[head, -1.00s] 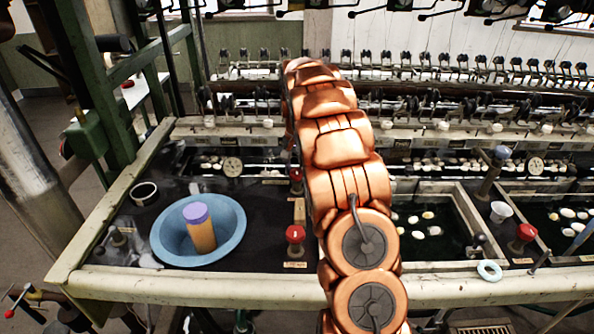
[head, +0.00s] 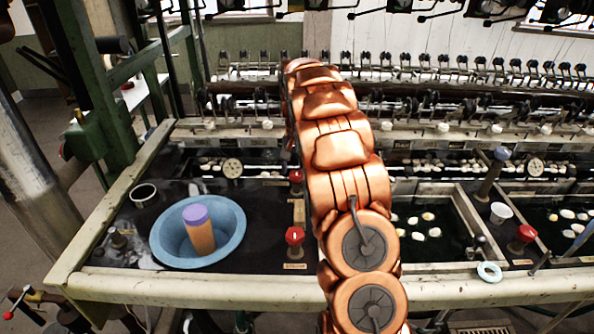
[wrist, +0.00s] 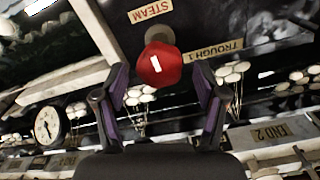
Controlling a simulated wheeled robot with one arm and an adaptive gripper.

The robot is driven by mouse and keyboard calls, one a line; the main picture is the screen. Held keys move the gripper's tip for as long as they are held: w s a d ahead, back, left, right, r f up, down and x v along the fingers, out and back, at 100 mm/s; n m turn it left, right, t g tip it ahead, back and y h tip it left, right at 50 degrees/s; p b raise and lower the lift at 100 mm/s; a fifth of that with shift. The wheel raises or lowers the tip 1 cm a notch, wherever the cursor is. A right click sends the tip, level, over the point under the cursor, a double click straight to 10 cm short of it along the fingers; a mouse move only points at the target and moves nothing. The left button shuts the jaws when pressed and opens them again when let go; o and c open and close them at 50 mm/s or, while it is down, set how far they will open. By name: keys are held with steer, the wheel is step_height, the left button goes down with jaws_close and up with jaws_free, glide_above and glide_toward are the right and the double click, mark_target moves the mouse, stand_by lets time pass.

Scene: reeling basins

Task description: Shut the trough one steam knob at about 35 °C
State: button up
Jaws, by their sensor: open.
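In the wrist view a red steam knob (wrist: 160,64) with a white mark on top sits just beyond and between the fingertips of my gripper (wrist: 162,85). The gripper is open and its purple-padded fingers appear apart from the knob. Labels reading STEAM (wrist: 151,11) and TROUGH 1 (wrist: 205,50) lie beside it, upside down. A round dial gauge (wrist: 47,125) shows at the left; its reading is too small to tell. In the head view my arm hides the gripper. Red knobs stand left of the arm (head: 295,235) and at the right (head: 523,233); I cannot tell which matches.
A blue basin (head: 233,219) holding a purple-capped container (head: 199,230) is at left. A white cup (head: 501,212) and a pale blue ring (head: 489,271) are at right. White cocoons float in the troughs. Rows of reeling machinery stand behind.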

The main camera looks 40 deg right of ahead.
mark_target(296, 173)
step_height(296, 173, up, 12)
steer(key=shift+f, duration=0.2)
stand_by(0.4)
stand_by(1.0)
steer(key=s+a+r+n+g, duration=0.15)
steer(key=s+a+n, duration=0.35)
steer(key=s+a, duration=1.3)
steer(key=s+a+f+n, duration=0.2)
steer(key=s+a, duration=0.3)
steer(key=s, duration=0.5)
steer(key=s+a+f+n, duration=0.3)
steer(key=s+a+f, duration=0.1)
steer(key=s, duration=0.7)
steer(key=shift+a+f, duration=0.25)
steer(key=shift+a, duration=0.5)
steer(key=shift+s, duration=0.1)
